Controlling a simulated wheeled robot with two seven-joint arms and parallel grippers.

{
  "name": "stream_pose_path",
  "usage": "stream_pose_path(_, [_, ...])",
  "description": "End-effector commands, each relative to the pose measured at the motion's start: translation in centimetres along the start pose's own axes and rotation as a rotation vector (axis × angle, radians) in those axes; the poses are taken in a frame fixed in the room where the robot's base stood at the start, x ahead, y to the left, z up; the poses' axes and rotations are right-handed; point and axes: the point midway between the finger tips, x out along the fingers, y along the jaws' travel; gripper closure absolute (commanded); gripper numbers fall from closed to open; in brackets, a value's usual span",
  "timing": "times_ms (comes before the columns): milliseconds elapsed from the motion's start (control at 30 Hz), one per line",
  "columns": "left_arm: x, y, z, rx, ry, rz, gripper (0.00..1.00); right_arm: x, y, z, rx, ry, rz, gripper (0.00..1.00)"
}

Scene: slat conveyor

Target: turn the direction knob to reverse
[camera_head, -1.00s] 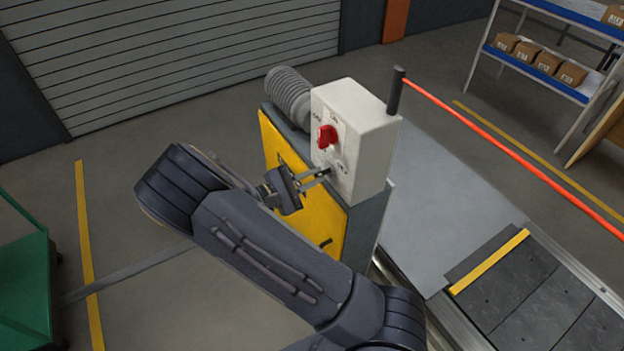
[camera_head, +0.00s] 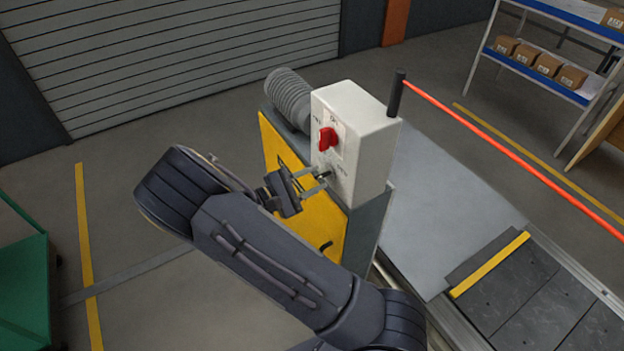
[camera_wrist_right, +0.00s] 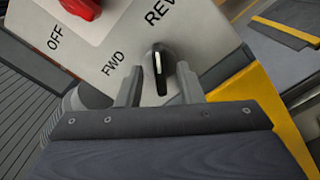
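The direction knob (camera_wrist_right: 158,72) is a black dial with a white pointer line, below the FWD and REV labels. In the right wrist view its line points up the picture, toward REV rather than FWD. It looks small and dark in the head view (camera_head: 329,172), low on the white control box (camera_head: 364,150). My right gripper (camera_head: 314,182) is at the box's front face. Its two fingers (camera_wrist_right: 158,82) stand on either side of the knob, with a visible gap at each side. My left gripper is not in view.
A red switch (camera_head: 327,138) sits above the knob, near an OFF label. The box stands on a yellow and grey housing (camera_head: 335,228) beside the conveyor (camera_head: 535,290). A dark post with a red bar (camera_head: 510,150) rises behind. A green cart (camera_head: 25,285) is at left.

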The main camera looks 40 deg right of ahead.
Motion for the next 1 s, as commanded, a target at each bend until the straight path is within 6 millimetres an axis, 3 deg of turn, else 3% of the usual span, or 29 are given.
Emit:
stream_pose_path(167, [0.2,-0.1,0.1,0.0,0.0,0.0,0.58,-1.5,0.0,-0.1,0.001,0.002,0.001,0.66])
stream_pose_path(533, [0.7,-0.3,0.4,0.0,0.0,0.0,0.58,-7.2,0.0,-0.1,0.001,0.002,0.001,0.66])
stream_pose_path(1000, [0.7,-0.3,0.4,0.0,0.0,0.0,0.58,-7.8,0.0,0.0,0.0,0.001,0.0,0.66])
